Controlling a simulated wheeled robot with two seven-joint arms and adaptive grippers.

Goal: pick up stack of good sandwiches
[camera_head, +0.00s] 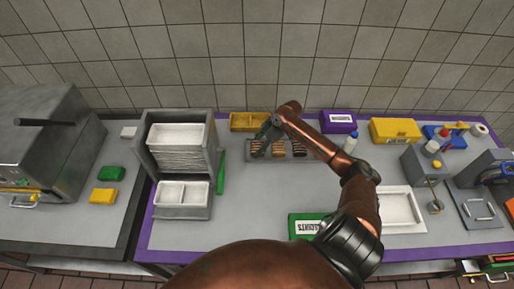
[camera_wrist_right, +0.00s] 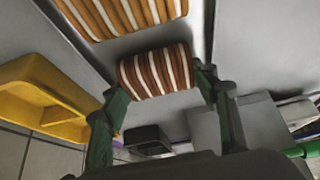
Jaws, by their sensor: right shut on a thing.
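Brown-and-cream striped sandwich stacks lie side by side on a grey tray (camera_head: 300,157) at the back middle of the counter in the head view: a left one (camera_head: 257,148), a middle one (camera_head: 278,148) and a right one (camera_head: 299,146). My right gripper (camera_head: 265,138) is over the left end of the tray. In the wrist view its green fingers (camera_wrist_right: 157,82) are shut on a striped sandwich stack (camera_wrist_right: 155,68), one finger at each end. More striped stack (camera_wrist_right: 125,14) shows beyond it, apart from the fingers. I cannot tell whether the held stack is lifted. My left gripper is not in view.
A yellow bin (camera_head: 249,121) stands behind the tray, and a purple box (camera_head: 338,121) behind to its right. A grey dispenser of white trays (camera_head: 180,150) stands left. A green box (camera_head: 305,226) and a white tray (camera_head: 400,208) are in front. The counter's middle is clear.

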